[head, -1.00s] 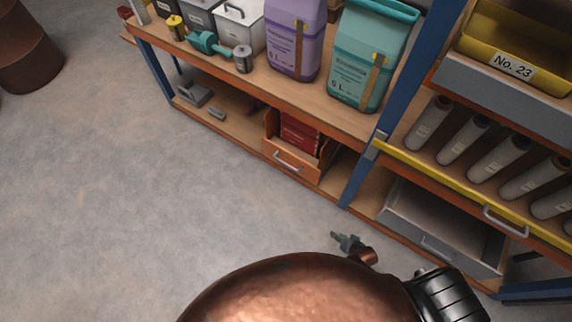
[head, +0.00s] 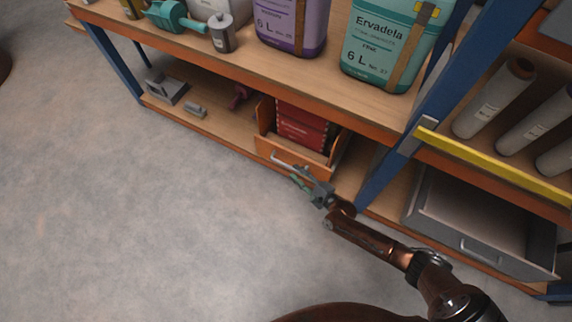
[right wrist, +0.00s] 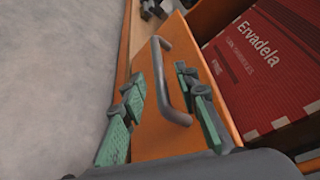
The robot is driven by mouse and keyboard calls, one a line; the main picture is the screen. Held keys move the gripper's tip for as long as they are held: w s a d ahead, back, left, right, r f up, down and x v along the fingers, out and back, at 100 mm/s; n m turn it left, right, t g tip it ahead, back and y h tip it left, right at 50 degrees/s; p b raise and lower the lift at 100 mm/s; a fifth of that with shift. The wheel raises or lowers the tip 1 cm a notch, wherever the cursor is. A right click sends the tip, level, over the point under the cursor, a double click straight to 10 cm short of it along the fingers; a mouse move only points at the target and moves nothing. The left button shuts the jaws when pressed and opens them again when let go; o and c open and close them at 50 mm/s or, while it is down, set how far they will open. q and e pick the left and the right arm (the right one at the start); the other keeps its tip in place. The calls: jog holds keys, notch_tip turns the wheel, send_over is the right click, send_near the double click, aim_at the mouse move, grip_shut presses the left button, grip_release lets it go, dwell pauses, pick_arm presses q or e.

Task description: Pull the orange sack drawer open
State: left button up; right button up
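The orange sack drawer (head: 268,152) sits on the lower shelf with its grey bar handle (head: 289,165) facing me. A red box-like sack (head: 304,128) labelled Ervadela stands inside it. My right gripper (head: 304,180) is at the drawer's front, by the handle. In the right wrist view the gripper (right wrist: 163,112) is open, its green-padded fingers on either side of the grey handle (right wrist: 168,85); I cannot tell whether they touch it. The orange drawer front (right wrist: 160,140) lies behind the fingers, and the red sack (right wrist: 265,60) is to the right. My left gripper is not in view.
A blue post (head: 385,180) stands right of the drawer, and a grey open drawer (head: 435,215) is beyond it. The floor (head: 150,220) in front is clear.

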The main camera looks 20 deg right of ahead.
aim_at(288, 166)
jog(key=x, duration=0.1)
jog(key=b+x, duration=0.1)
jog(key=x, duration=0.2)
jog(key=shift+f, duration=0.35)
jog(key=shift+b+x, duration=0.45)
jog(key=shift+x, duration=0.45)
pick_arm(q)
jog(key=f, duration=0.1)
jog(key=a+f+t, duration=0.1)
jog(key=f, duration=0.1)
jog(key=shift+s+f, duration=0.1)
pick_arm(e)
jog(key=shift+r, duration=0.2)
grip_shut()
